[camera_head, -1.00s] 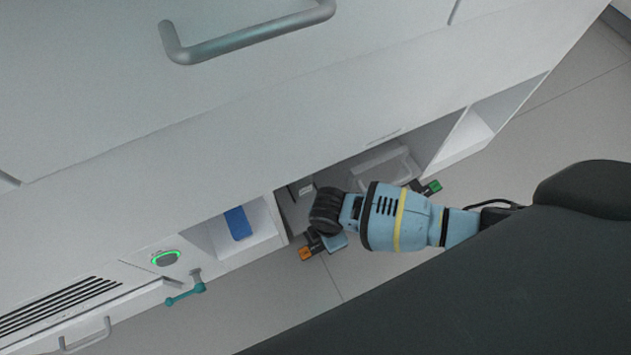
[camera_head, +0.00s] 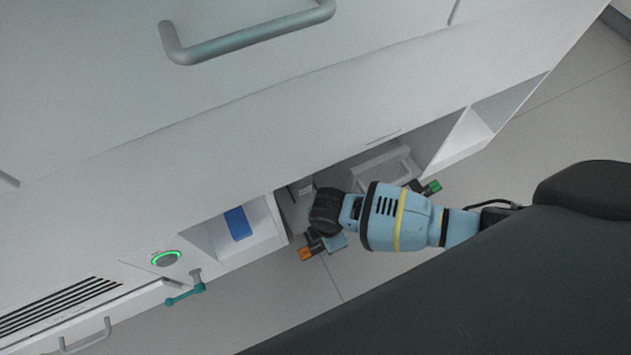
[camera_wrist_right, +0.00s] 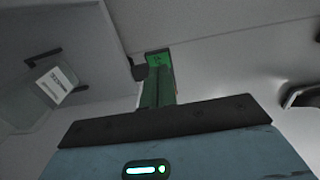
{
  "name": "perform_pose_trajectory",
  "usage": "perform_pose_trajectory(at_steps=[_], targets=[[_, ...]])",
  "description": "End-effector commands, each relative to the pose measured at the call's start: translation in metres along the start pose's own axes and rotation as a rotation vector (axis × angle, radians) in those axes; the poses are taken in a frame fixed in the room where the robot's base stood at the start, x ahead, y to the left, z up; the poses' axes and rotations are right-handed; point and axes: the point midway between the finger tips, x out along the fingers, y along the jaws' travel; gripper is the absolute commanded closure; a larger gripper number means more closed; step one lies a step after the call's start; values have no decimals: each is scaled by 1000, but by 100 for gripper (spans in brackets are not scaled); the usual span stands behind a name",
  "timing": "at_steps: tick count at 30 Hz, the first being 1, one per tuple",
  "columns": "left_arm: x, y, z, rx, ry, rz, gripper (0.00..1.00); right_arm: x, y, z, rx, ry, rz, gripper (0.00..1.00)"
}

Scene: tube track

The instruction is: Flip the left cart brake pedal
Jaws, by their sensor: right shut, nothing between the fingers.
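The left brake pedal (camera_head: 306,254), an orange block on a dark arm, sits low at the cart's (camera_head: 130,180) bottom edge in the head view. A green pedal (camera_head: 432,187) lies further right. My right arm comes in from the right, and its wrist hangs just above the orange pedal. My right gripper (camera_head: 323,242) is shut and empty, close beside or touching the pedal; I cannot tell which. In the right wrist view, a green surface (camera_wrist_right: 158,60) with a thin orange edge lies straight ahead of the gripper. My left gripper is not in view.
The cart's open bays are above the pedals, one with a blue item (camera_head: 238,222). A white bin (camera_head: 385,165) stands behind my arm. A teal lever (camera_head: 187,293) and a green-lit button (camera_head: 166,259) are at left. Grey floor (camera_head: 290,290) is clear below.

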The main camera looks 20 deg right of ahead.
Motion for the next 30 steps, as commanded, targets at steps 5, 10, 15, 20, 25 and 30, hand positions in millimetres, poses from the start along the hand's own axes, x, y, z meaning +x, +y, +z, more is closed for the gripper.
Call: perform_pose_trajectory(at_steps=[5,10,15,20,25,30], targets=[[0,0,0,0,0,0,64,0,0,0,0,0,0,100],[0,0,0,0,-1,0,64,0,0,0,0,0,0,100],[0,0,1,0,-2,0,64,0,0,0,0,0,0,100],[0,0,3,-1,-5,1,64,2,0,0,0,0,0,100],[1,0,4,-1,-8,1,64,5,0,0,0,0,-1,100],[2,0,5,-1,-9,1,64,7,0,0,0,0,-1,100]])
